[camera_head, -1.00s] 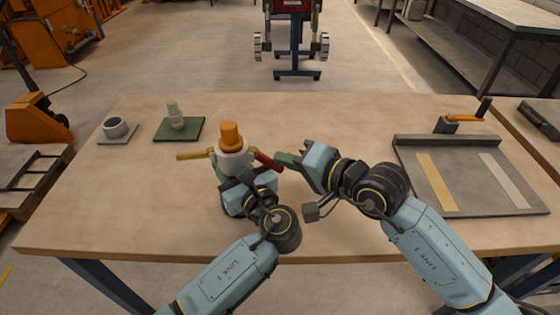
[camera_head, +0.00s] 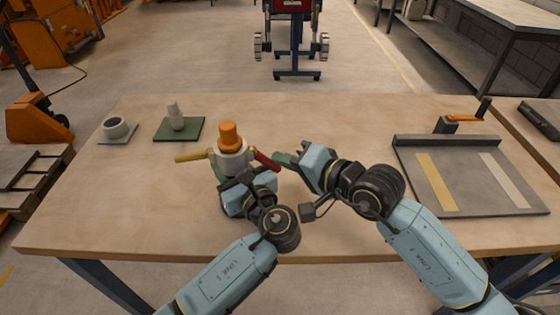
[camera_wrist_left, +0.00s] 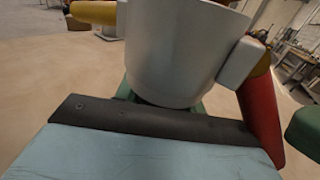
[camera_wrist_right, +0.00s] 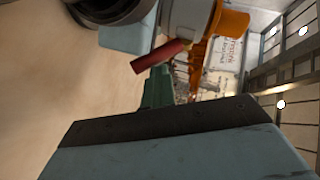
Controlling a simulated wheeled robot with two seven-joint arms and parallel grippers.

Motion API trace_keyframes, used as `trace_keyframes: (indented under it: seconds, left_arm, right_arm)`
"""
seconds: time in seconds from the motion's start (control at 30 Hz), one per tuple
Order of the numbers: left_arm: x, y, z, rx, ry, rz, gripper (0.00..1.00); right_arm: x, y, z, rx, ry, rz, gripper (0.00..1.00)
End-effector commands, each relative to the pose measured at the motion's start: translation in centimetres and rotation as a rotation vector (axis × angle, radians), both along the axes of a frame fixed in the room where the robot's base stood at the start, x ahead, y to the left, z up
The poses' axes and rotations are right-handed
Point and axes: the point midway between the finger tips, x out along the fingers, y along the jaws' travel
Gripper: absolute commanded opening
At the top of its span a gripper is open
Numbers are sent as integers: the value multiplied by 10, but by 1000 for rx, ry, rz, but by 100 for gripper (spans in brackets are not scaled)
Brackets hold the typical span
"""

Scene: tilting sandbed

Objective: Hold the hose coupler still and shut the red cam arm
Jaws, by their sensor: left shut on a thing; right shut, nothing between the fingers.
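The hose coupler (camera_head: 231,157) stands upright at the table's left middle, a pale grey body with an orange plug (camera_head: 230,135) on top. Its yellow cam arm (camera_head: 192,156) sticks out to the left. Its red cam arm (camera_head: 266,161) slopes out and down to the right; it also shows in the left wrist view (camera_wrist_left: 262,112) and right wrist view (camera_wrist_right: 161,56). My left gripper (camera_head: 222,172) is shut on the coupler's lower body, its grip partly hidden. My right gripper (camera_head: 283,158) is shut and empty, green fingertips close beside the red arm's outer end; contact is unclear.
A grey ring on a plate (camera_head: 116,129) and a pale peg on a green mat (camera_head: 191,134) stand at the back left. A grey board with two strips (camera_head: 470,205) lies at right, with an orange-handled clamp (camera_head: 461,118) behind. The middle back of the table is clear.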

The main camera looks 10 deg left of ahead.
Motion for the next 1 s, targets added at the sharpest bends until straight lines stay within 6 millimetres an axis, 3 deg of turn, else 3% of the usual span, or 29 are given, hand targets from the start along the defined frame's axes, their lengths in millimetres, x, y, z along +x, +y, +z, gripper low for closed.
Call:
trace_keyframes:
  seconds: [0.03, 1.0]
  left_arm:
    - [2, -11, 8, -13, -20, -27, 4]
    - [1, -11, 8, -13, -22, -27, 4]
  right_arm:
    - [-13, 9, -22, -24, 52, 27, 0]
    - [-13, 14, -28, -23, 52, 26, 0]
